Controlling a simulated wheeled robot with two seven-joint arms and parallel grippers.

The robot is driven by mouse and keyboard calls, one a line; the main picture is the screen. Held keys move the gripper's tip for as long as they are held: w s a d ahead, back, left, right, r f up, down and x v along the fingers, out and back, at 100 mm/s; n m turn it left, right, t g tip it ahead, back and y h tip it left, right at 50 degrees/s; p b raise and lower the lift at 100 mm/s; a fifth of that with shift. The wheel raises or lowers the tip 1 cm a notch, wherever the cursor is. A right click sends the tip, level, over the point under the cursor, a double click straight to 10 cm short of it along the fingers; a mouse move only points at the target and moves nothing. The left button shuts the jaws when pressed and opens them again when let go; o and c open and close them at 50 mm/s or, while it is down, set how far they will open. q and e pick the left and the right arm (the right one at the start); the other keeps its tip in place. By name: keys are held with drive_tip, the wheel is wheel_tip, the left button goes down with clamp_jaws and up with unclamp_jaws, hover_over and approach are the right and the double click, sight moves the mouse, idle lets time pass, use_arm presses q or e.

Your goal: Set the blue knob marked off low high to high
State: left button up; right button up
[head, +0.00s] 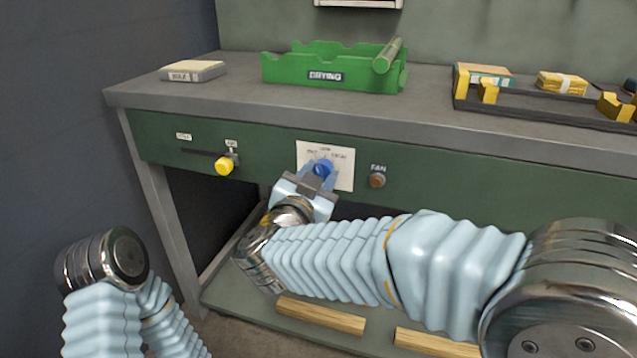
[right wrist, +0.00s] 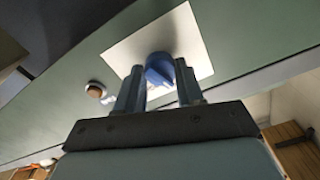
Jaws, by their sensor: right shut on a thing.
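The blue knob (head: 323,168) sits on a white plate (head: 342,172) with printed labels, on the green front panel of the bench. The labels are too small to read surely. My right gripper (head: 320,176) reaches up to the knob from below and is shut on it. In the right wrist view the knob (right wrist: 159,69) shows between the two fingers of the right gripper (right wrist: 158,80). The knob's pointer direction is hard to tell. My left arm shows at the lower left, but its gripper is out of view.
A brown FAN button (head: 377,180) is right of the plate. A yellow slider knob (head: 225,165) is to the left. On the bench top are a WAX block (head: 192,71), a green DRYING rack (head: 330,75) and a dark tray (head: 540,107). Wooden bars (head: 320,315) lie on the lower shelf.

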drive_tip(key=shift+f+m+b, duration=0.15)
drive_tip(key=shift+m+b, duration=4.95)
drive_tip(key=shift+m, duration=1.4)
drive_tip(key=o, duration=1)
drive_tip(key=shift+o, duration=0.2)
drive_tip(key=v, duration=1.4)
drive_tip(key=shift+p, duration=0.4)
drive_tip(key=shift+w, duration=0.1)
